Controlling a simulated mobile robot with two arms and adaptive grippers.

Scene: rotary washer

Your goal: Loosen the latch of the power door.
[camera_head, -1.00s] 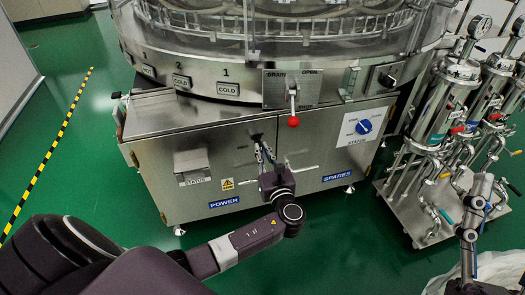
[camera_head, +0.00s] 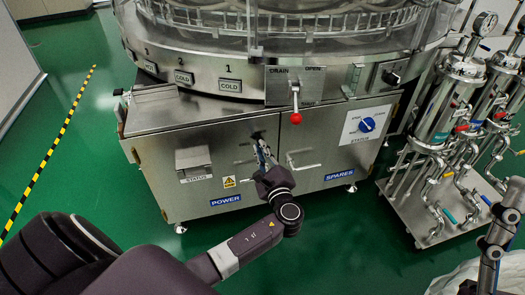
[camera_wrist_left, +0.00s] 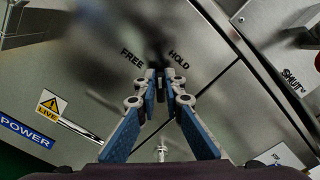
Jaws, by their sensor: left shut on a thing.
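The power door (camera_head: 170,180) is the left steel door of the cabinet, with a blue POWER label; it looks closed. Its latch is mostly hidden behind my left gripper (camera_head: 261,146) at the door's upper right. In the left wrist view, my left gripper (camera_wrist_left: 160,80) has its blue-padded fingers closed together at the tips, on the latch between the words FREE and HOLD. The latch is dark and blurred there, so its exact angle is unclear. My right gripper (camera_head: 505,225) shows only partly at the right edge, apart from the cabinet.
The spares door (camera_head: 330,150) is to the right, with a metal handle (camera_head: 303,164) close to my left gripper. A red-knobbed drain lever (camera_head: 295,118) hangs above. A wheeled cart of steel filters (camera_head: 440,165) stands at the right.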

